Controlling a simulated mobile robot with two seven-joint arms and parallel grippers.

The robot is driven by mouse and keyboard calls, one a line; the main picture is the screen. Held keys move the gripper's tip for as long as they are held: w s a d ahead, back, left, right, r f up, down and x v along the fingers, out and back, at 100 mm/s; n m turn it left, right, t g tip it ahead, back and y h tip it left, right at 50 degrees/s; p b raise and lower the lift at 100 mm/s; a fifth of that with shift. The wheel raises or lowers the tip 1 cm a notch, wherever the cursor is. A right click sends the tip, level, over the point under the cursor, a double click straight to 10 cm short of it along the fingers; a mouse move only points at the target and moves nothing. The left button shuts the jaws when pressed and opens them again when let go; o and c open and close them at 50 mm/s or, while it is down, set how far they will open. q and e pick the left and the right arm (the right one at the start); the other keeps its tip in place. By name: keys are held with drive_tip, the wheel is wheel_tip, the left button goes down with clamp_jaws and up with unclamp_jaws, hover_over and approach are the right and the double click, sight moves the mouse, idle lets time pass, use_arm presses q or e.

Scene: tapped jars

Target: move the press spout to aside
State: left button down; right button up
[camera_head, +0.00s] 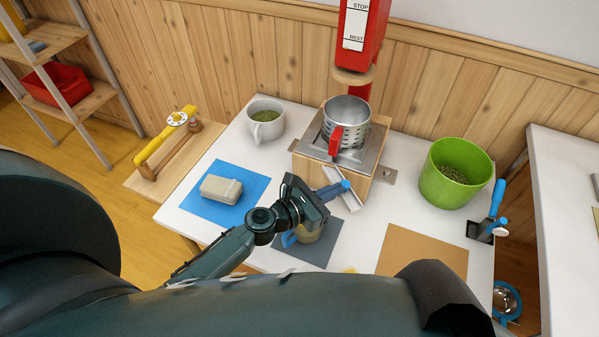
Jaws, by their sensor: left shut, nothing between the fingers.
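The press stands at the back middle: a wooden block (365,190) with a metal top plate, and a perforated metal cylinder (347,122) with a red handle on it. The press spout (349,199) is a pale trough at the block's front, with a blue handle (336,188). My left gripper (318,203) is shut and empty, close beside the blue handle. I cannot tell whether it touches the handle. Under it, a jar (309,231) with a blue handle, partly hidden, stands on a dark grey mat (318,252). My right gripper is not in view.
A white mug (265,118) stands at the back left, and a pale block (221,188) on a blue mat (245,212). A green bucket (455,180) and a blue-handled tool (497,198) are at right. A brown mat (425,252) lies bare. The red press head (372,40) hangs above.

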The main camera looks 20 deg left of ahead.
sight(345, 197)
use_arm(q)
drive_tip(key=shift+w+d+n+t+y, duration=0.25)
drive_tip(key=shift+w+d+n+y, duration=0.15)
drive_tip(key=shift+d, duration=0.3)
drive_tip(key=shift+w+d+n+t+y, duration=0.3)
drive_tip(key=shift+w+d+y, duration=0.2)
drive_tip(key=shift+d, duration=0.15)
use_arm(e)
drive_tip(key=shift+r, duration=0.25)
